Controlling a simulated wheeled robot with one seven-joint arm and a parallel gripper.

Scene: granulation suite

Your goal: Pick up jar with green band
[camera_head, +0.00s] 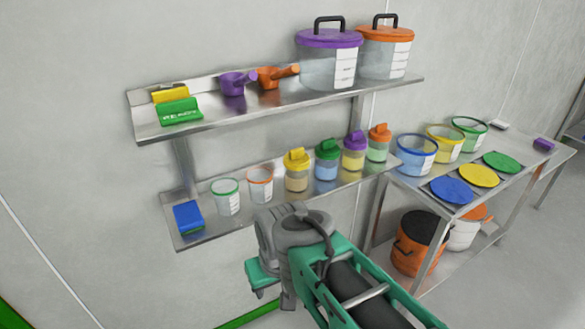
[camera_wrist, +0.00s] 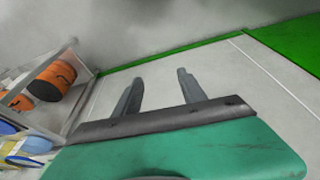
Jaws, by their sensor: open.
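A small clear open jar with a green band (camera_head: 227,197) at its rim stands upright on the lower wall shelf, between a blue block and a jar with an orange band (camera_head: 260,184). A jar with a green lid (camera_head: 327,161) and bluish contents stands further right on that shelf. My gripper (camera_wrist: 160,76) is open and empty in the wrist view, its two fingers apart and facing the floor and wall base. In the head view my wrist is in front of and below the lower shelf, apart from the jars. The wrist view does not show the green-band jar.
The lower shelf (camera_head: 200,238) also holds the blue block (camera_head: 188,217) and lidded jars. The upper shelf (camera_head: 220,115) overhangs it with scoops and large lidded containers. A steel table (camera_head: 420,190) with open tubs and coloured discs stands right, drums below. Floor left is clear.

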